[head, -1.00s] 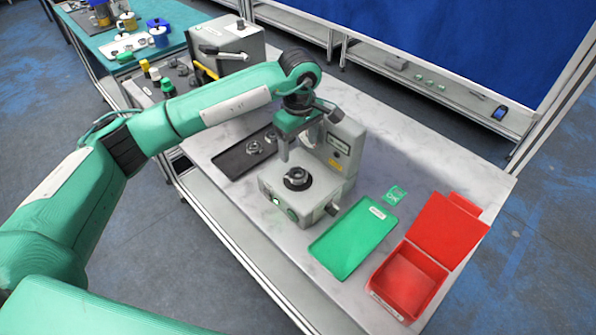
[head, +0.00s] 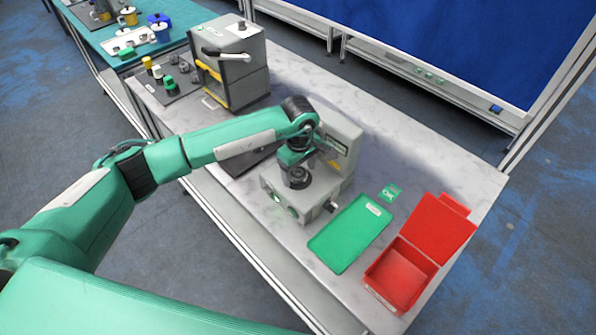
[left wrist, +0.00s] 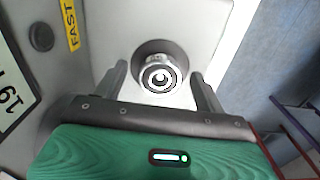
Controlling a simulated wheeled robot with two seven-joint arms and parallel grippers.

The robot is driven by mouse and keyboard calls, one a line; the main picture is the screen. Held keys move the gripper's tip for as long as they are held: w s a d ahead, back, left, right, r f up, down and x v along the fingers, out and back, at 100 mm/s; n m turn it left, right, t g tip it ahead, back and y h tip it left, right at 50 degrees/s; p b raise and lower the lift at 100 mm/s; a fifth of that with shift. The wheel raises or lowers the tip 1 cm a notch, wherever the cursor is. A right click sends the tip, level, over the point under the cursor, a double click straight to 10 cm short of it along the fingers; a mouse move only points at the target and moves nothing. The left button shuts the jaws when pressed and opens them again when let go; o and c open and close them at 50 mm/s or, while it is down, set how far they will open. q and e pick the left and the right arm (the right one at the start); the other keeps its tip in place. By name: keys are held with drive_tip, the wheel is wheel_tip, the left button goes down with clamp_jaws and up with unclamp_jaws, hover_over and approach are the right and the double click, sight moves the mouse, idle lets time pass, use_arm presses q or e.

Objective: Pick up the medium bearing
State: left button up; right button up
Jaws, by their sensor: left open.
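A shiny round bearing (left wrist: 158,74) sits in a dark round seat on the grey machine (left wrist: 180,25) in the left wrist view. Whether it is the medium one I cannot tell by size alone. My left gripper (left wrist: 160,84) is open, with one finger on each side of the bearing and visible gaps between. In the head view my left gripper (head: 296,162) is over the dark round seat (head: 297,180) of the grey machine (head: 340,150), and hides most of the bearing. My right gripper is not in view.
A green tray (head: 345,240) and an open red box (head: 400,275) lie right of the machine, with a small green card (head: 390,192) behind. A dark tray (head: 240,162) is partly hidden by my left arm. A grey press (head: 230,65) stands at the back left.

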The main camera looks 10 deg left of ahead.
use_arm(q)
drive_tip(key=c, duration=1.2)
drive_tip(key=shift+o, duration=0.2)
drive_tip(key=shift+r, duration=0.1)
